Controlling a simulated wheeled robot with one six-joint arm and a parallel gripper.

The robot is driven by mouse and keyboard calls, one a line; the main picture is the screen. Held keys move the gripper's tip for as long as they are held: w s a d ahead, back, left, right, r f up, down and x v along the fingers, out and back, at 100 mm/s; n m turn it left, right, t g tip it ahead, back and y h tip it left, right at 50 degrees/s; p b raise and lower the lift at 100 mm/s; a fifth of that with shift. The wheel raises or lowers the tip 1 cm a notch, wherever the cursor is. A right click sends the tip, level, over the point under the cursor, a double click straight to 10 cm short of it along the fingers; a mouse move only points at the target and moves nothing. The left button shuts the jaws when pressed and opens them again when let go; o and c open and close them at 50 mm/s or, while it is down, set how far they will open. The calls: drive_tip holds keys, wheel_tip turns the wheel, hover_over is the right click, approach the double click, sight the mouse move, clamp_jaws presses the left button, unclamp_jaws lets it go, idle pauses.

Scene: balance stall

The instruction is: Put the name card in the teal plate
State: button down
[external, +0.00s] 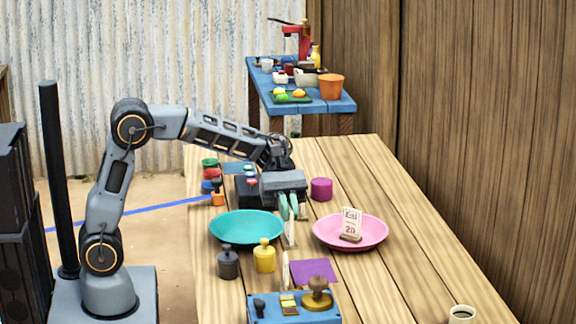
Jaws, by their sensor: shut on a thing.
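My gripper (290,213) points down between the two plates, with its pale green fingers shut on a thin white upright piece (291,232). This piece shows nearly edge-on, so its face cannot be read; it looks like the name card. I cannot tell whether its foot touches the table. The teal plate (232,238) lies just left of it and looks empty. The pink plate (374,236) lies to the right. A white card marked 20 (351,222) stands in the pink plate on a small wooden foot.
A grey weight (228,263) and a yellow weight (264,256) stand in front of the teal plate. A purple mat (314,271) and a blue tray (265,310) with a stamp lie nearer. A magenta cylinder (321,189) stands behind. The table's right side is mostly clear.

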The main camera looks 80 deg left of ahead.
idle(0.4)
drive_tip(key=shift+r+y+p, duration=0.4)
drive_tip(key=shift+y, duration=0.1)
drive_tip(key=y+p, duration=0.1)
drive_tip(key=a+r+y+p, duration=0.1)
drive_tip(key=p, duration=0.1)
drive_tip(key=shift+w+a+r, duration=0.1)
drive_tip(key=shift+w+r, duration=0.1)
drive_tip(key=shift+r, duration=0.05)
drive_tip(key=s+a+f+n+y+p, duration=0.25)
drive_tip(key=a+f+y+p, duration=0.4)
drive_tip(key=a, duration=0.35)
drive_tip(key=n+g+y, duration=0.4)
drive_tip(key=n+y, duration=0.2)
drive_tip(key=y, duration=0.1)
hover_over(254, 239)
drive_tip(key=w+d, duration=0.1)
drive_tip(key=shift+f, duration=1.45)
drive_tip(key=shift+d+f+b, duration=0.15)
drive_tip(key=shift+f+b, duration=2.15)
drive_tip(key=shift+f, duration=2.65)
